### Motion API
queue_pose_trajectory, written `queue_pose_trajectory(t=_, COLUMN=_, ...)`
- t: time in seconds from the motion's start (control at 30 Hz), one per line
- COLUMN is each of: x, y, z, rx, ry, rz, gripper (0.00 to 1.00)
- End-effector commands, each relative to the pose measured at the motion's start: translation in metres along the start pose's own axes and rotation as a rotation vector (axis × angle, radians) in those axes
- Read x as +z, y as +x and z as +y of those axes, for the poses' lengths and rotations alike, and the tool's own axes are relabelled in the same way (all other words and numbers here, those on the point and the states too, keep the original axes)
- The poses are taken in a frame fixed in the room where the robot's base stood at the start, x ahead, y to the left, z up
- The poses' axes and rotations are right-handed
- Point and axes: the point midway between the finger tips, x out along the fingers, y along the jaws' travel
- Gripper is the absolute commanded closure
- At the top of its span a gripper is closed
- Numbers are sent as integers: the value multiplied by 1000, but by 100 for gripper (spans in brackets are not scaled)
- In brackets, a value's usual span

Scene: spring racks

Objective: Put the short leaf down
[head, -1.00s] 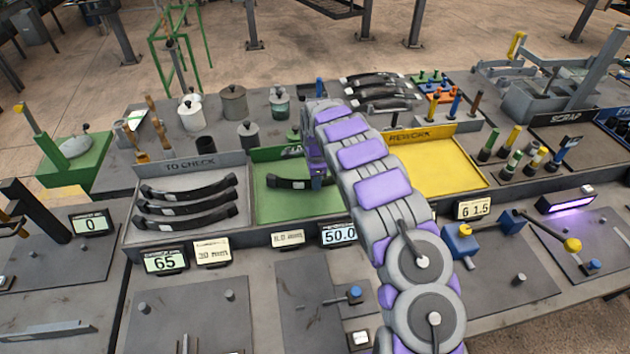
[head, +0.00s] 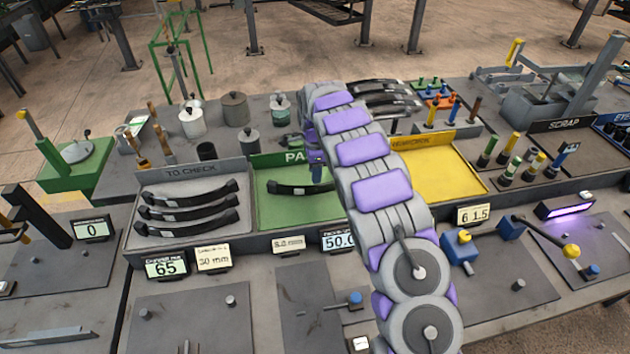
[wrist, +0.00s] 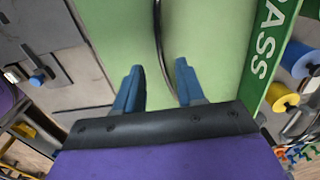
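The short leaf (head: 290,188), a dark curved strip, lies in the green PASS tray (head: 270,212). Its right end is partly hidden by my arm in the head view.
The TO CHECK tray (head: 150,229) on the left holds several dark leaves. The yellow REWORK tray (head: 455,180) on the right looks empty where visible. More leaves (head: 375,90) lie behind my arm. Weights and canisters stand at the back.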

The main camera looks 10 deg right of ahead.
Motion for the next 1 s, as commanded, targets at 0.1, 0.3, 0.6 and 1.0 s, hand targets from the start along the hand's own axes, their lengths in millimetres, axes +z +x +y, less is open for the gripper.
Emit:
queue_pose_trajectory(t=0.1, x=1, y=-22, z=-1, rx=-3, ry=-2, rz=1, gripper=61)
queue_pose_trajectory(t=0.3, x=0, y=-40, z=-1, rx=-1, ry=-1, rz=0, gripper=61)
queue_pose_trajectory(t=0.6, x=-3, y=-49, z=4, rx=3, ry=-18, rz=6, gripper=61)
queue_pose_trajectory(t=1.0, x=-23, y=-113, z=74, rx=36, ry=-248, rz=58, gripper=61)
